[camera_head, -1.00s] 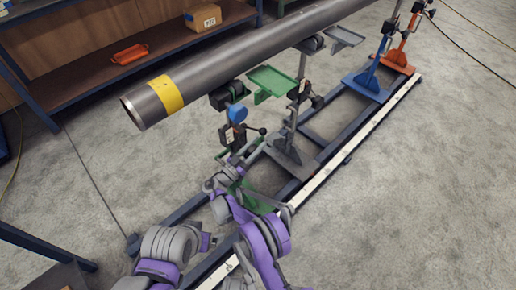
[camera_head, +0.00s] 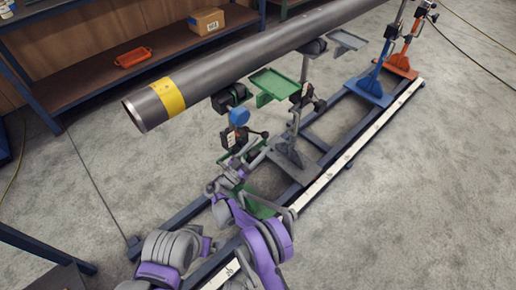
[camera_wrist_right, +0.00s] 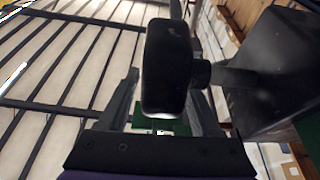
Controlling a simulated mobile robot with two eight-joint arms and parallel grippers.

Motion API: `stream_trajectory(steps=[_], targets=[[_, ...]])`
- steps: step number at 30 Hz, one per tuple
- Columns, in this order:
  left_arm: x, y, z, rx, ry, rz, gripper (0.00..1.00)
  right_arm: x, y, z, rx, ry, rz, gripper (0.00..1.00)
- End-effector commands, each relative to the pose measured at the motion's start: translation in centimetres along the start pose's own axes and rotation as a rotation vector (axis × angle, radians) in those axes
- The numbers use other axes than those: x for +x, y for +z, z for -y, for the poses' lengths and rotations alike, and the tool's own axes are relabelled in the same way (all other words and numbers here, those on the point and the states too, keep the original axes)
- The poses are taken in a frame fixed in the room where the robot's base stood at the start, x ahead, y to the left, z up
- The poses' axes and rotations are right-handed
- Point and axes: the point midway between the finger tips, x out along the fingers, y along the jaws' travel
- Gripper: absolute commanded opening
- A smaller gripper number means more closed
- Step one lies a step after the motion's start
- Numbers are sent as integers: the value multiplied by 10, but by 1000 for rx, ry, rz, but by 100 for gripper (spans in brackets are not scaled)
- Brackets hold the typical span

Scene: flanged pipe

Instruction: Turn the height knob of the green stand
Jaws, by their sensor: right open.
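The green stand carries a dark box (camera_head: 235,137) on its post and has a green base (camera_head: 260,203); its green parts are partly behind my arm. A black knob (camera_head: 264,134) juts from the right of the box. In the right wrist view the knob (camera_wrist_right: 167,65) is a large dark rounded block, with a short shaft running right to a black housing (camera_wrist_right: 283,65). My right gripper (camera_head: 257,152) is open just below the knob. In the wrist view its fingers lie on both sides of the knob; I cannot tell whether they touch it. My left gripper is not in view.
A long grey pipe (camera_head: 240,60) with a yellow band lies above the stands. A grey stand (camera_head: 290,155) is close on the right, with blue and orange stands (camera_head: 400,65) farther back. Dark rails (camera_head: 330,165) cross the floor. Open concrete lies to the right.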

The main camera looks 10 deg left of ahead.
Motion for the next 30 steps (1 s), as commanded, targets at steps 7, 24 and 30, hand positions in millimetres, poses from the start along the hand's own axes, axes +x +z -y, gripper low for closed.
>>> stream_trajectory(steps=[7, 24, 30], targets=[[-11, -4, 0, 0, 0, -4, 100, 18, -45, 0, 1, 0, -1, 65], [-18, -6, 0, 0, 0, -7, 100, 34, -88, 0, 0, 0, 0, 65], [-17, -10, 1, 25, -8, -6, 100, 40, -87, -4, -16, 6, 16, 65]])
